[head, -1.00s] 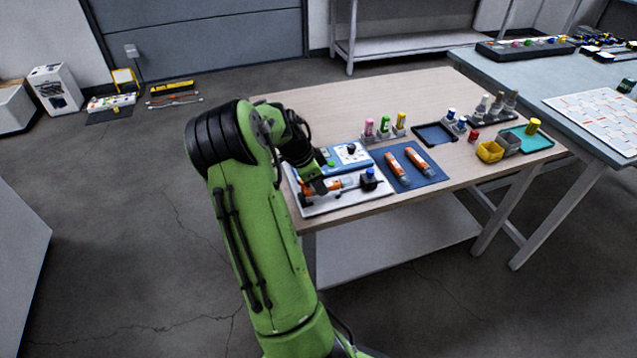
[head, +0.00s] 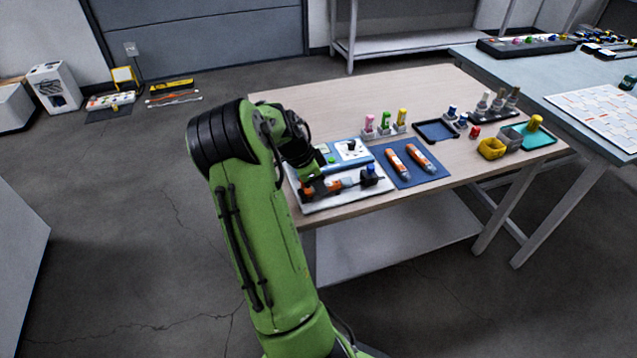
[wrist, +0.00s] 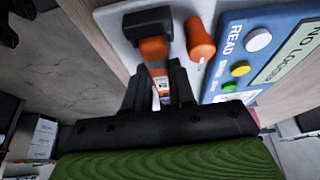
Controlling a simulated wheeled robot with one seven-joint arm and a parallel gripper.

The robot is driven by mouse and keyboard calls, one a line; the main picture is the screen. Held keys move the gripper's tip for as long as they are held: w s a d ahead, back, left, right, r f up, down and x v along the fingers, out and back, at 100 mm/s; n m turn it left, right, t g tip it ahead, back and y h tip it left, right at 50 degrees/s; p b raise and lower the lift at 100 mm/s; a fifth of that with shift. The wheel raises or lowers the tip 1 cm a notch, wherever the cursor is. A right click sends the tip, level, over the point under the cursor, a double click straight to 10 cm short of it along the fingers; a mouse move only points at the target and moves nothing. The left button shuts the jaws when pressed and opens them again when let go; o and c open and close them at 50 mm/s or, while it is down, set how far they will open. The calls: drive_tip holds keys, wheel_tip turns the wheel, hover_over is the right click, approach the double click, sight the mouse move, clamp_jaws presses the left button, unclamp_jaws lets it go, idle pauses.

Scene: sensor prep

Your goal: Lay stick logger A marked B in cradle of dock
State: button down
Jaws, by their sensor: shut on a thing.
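My gripper (wrist: 160,82) is shut on an orange stick logger with a pale label (wrist: 158,72). In the head view my gripper (head: 314,186) is low over the white dock plate (head: 322,205), partly hidden by my arm. The logger's orange end (wrist: 153,48) is at a black bracket (wrist: 148,22) on the dock. I cannot tell whether the logger rests in the cradle or just above it. The dock's blue panel (wrist: 225,80) reads "READ" and "NO LOGGER". The logger's mark is not readable.
Two orange loggers (head: 398,163) (head: 424,160) lie on a blue mat (head: 432,178) right of the dock. An orange handle (wrist: 200,38) is close beside the held logger. Coloured bottles (head: 385,122) stand behind.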

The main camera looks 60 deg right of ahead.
drive_tip(key=shift+f, duration=0.25)
drive_tip(key=c, duration=0.6)
unclamp_jaws()
drive_tip(key=shift+r+p, duration=0.45)
drive_tip(key=shift+r, duration=0.3)
drive_tip(key=shift+r+p, duration=2.15)
drive_tip(key=shift+r, duration=0.8)
drive_tip(key=shift+f, duration=0.1)
